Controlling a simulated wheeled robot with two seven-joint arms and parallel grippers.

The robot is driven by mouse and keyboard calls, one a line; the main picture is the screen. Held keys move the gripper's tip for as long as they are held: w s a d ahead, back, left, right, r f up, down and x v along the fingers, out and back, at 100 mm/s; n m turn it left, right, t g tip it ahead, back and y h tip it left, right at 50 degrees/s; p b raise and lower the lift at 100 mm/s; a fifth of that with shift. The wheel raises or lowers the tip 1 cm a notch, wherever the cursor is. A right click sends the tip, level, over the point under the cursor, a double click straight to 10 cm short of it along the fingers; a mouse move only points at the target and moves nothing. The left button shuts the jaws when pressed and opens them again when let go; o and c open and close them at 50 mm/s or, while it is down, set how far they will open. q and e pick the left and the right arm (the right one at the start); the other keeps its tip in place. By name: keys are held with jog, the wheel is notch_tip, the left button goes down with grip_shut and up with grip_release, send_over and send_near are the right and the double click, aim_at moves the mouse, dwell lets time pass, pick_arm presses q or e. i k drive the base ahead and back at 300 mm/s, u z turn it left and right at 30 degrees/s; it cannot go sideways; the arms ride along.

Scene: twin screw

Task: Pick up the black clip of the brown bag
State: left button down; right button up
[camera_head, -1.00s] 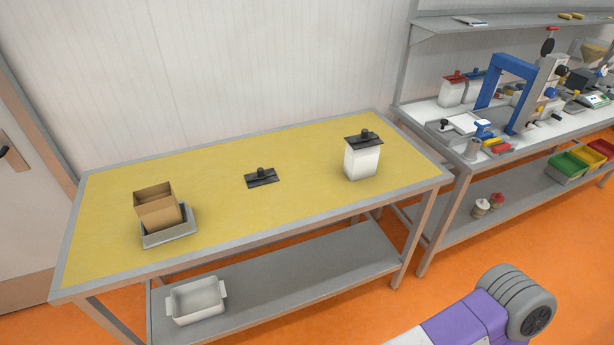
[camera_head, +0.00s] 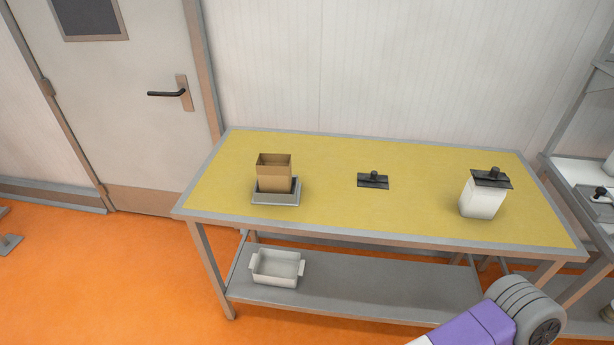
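A black clip (camera_head: 373,181) lies flat on the yellow tabletop near its middle, with a small knob on top. An open brown bag (camera_head: 274,173) stands upright in a grey tray (camera_head: 276,198) on the left part of the table. A white bag (camera_head: 482,199) stands at the right, with another black clip (camera_head: 490,178) across its top. Part of one of my arms shows at the bottom right, purple and grey, away from the tabletop objects. Neither gripper's fingers are in view.
The yellow-topped table (camera_head: 325,210) has clear surface between these objects. A white bin (camera_head: 277,267) sits on its lower shelf. A door (camera_head: 125,95) is at the left, and another workbench (camera_head: 590,190) stands at the right edge. The orange floor is open at the left.

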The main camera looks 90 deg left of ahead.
aim_at(374, 180)
jog(key=u, duration=2.15)
